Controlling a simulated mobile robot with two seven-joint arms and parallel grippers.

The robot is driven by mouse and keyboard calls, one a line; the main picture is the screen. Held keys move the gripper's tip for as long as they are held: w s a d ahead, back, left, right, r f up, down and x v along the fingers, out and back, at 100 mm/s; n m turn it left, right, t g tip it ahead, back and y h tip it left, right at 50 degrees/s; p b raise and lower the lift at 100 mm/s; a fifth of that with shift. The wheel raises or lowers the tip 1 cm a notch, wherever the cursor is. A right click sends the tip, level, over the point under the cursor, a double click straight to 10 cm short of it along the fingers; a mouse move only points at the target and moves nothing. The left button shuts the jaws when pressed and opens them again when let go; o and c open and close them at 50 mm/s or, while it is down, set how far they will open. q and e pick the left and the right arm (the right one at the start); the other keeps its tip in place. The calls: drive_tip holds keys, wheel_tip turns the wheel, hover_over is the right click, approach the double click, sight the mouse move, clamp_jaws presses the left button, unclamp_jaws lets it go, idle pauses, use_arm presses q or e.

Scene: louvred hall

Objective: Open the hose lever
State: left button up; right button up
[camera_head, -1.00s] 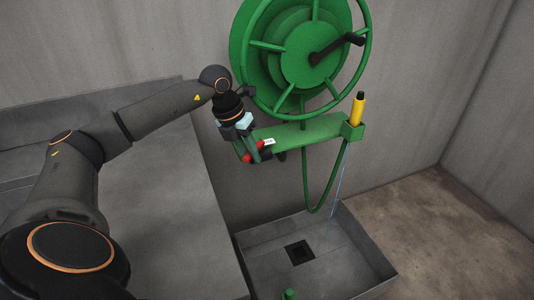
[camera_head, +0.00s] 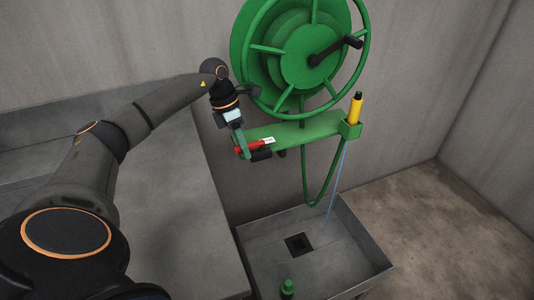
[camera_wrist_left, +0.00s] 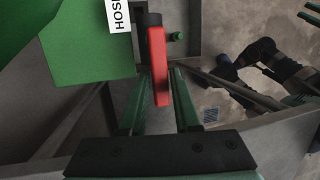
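The red hose lever (camera_head: 250,147) sits at the left end of the green bracket arm, beside a white label. In the wrist view the lever (camera_wrist_left: 159,66) points down between my left gripper's fingers, with a narrow gap on each side. My left gripper (camera_head: 243,149) reaches it from above; its two fingers also show in the wrist view (camera_wrist_left: 158,72), spread apart around the lever. A yellow nozzle (camera_head: 356,108) stands in the holder at the bracket's right end, and a thin blue stream runs down from below it. My right gripper is not seen.
A green hose reel (camera_head: 305,55) with a black crank is on the wall above the bracket (camera_head: 300,132). A grey basin (camera_head: 340,245) with a dark square drain is below. A grey counter (camera_head: 180,190) lies under my left arm. Floor is clear at right.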

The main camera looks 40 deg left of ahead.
use_arm(q)
drive_tip(key=o, duration=0.4)
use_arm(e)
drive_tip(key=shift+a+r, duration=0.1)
use_arm(q)
drive_tip(key=shift+r, duration=0.3)
drive_tip(key=p+v, duration=0.3)
drive_tip(key=shift+d, duration=0.15)
wheel_tip(320, 180, up, 3)
drive_tip(key=p, duration=0.2)
drive_tip(key=shift+p, duration=0.4)
drive_tip(key=shift+a+r, duration=0.25)
drive_tip(key=shift+r, duration=0.15)
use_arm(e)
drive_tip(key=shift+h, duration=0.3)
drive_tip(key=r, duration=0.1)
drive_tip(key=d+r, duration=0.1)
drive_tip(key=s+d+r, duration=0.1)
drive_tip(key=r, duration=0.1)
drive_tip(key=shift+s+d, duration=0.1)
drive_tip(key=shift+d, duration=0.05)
use_arm(q)
drive_tip(key=shift+a, duration=0.1)
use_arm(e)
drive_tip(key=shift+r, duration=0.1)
